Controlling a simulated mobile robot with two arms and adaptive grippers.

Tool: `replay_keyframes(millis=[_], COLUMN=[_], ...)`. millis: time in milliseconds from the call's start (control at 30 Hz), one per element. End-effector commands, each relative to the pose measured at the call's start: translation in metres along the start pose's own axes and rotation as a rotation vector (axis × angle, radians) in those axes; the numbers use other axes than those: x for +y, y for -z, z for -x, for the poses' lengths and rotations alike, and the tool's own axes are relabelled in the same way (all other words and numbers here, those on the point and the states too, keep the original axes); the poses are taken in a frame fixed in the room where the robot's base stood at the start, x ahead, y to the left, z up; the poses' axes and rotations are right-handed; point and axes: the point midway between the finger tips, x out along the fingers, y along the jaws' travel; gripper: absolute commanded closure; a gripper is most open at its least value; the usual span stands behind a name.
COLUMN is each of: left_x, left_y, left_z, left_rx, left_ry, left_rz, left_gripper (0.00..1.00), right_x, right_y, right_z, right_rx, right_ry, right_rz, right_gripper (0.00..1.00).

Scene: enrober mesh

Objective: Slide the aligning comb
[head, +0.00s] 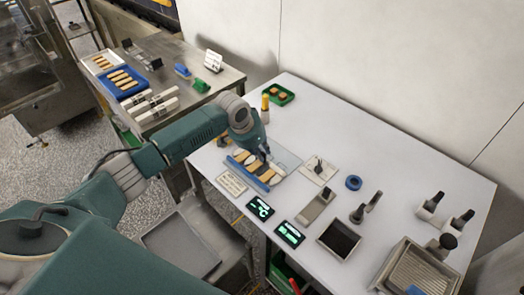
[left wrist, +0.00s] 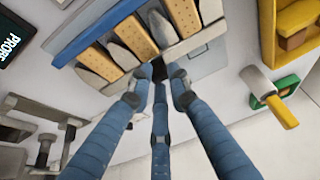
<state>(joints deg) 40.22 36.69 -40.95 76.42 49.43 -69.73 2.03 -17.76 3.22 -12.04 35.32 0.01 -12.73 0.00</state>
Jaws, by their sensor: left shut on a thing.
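On the white table, tan biscuits (head: 252,159) lie side by side with grey shapes between them, against a long blue bar (head: 247,172). In the left wrist view the blue bar (left wrist: 92,32) runs along the far side of the row. A pale bar (left wrist: 203,38) crosses the near end of the row and looks like part of the aligning comb. My right gripper is out of view.
A green tray (head: 287,98) and a yellow-handled tool (head: 265,103) stand behind. A blue ring (head: 354,183), a dark pan (head: 338,240) and a ridged tray (head: 413,268) lie to the right. Two lit displays (head: 289,234) sit near the front edge.

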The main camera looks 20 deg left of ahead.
Motion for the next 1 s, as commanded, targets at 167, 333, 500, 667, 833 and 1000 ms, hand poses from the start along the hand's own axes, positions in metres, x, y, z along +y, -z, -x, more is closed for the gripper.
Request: replay_keyframes(millis=[167, 333, 500, 667, 833, 1000], left_x=[0.001, 0.001, 0.001, 0.0, -0.001, -0.001], left_y=[-0.003, -0.002, -0.001, -0.001, -0.001, -0.002], left_z=[-0.002, -0.002, 0.002, 0.024, 0.061, 0.094], left_rx=[-0.006, -0.004, -0.001, 0.001, 0.0, -0.002], left_ry=[-0.001, -0.001, -0.001, 0.001, 0.002, 0.001], left_rz=[-0.002, -0.002, -0.002, -0.003, -0.003, -0.003], left_gripper=[0.62, 0.62, 0.62, 0.62, 0.62, 0.62], right_x=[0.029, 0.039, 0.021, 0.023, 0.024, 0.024], right_y=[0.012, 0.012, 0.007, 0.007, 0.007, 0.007], right_z=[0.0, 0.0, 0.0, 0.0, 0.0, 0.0], right_rx=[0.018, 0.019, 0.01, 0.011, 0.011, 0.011], right_ry=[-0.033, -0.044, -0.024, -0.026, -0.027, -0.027], right_rz=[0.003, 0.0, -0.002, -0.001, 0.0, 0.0], right_gripper=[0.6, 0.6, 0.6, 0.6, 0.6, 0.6])
